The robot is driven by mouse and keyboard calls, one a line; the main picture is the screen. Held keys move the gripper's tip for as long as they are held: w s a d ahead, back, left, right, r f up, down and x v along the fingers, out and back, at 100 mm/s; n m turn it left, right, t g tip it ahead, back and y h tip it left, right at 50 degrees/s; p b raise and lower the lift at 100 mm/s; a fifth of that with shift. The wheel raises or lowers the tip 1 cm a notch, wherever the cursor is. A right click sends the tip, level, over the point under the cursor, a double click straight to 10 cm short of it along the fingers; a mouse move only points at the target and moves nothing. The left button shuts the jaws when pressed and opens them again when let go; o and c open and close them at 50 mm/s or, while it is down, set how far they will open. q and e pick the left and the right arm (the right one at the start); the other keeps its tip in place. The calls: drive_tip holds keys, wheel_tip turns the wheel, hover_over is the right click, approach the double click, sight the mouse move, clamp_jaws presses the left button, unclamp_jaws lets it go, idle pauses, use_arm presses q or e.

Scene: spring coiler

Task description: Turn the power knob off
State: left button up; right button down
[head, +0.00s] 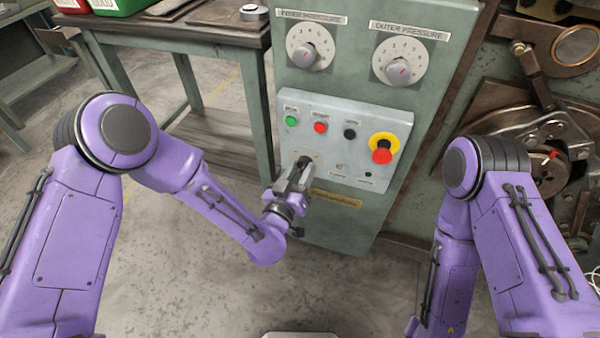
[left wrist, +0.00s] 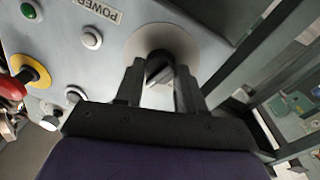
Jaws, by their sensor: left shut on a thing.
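The power knob (left wrist: 158,68) is a dark knob on a round pale plate, beside a label reading POWER (left wrist: 97,10) in the left wrist view. My left gripper (left wrist: 157,80) has its two fingers on either side of the knob and is shut on it. In the head view my left gripper (head: 299,170) reaches the lower left of the light grey control panel (head: 345,112) and mostly hides the knob. The knob's exact angle is hard to read. My right gripper is not in view; only my right arm shows.
The panel carries a green button (head: 291,121), a red button (head: 320,127), a black button (head: 350,133) and a red emergency stop (head: 381,156) on yellow. Two pressure dials (head: 310,48) sit above. A workbench (head: 165,35) stands to the left, and machinery (head: 545,150) to the right.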

use_arm(q)
drive_tip(key=n+b, duration=0.1)
drive_tip(key=n, duration=0.6)
drive_tip(key=shift+f, duration=0.1)
drive_tip(key=n, duration=0.3)
drive_tip(key=n+b, duration=0.1)
drive_tip(key=n, duration=0.2)
drive_tip(key=shift+t+y, duration=0.3)
drive_tip(key=shift+y, duration=0.1)
drive_tip(key=o, duration=1)
drive_tip(key=shift+o, duration=0.2)
drive_tip(key=shift+s, duration=0.15)
drive_tip(key=b+v, duration=0.1)
drive_tip(key=v, duration=0.9)
drive_tip(key=shift+s, duration=0.15)
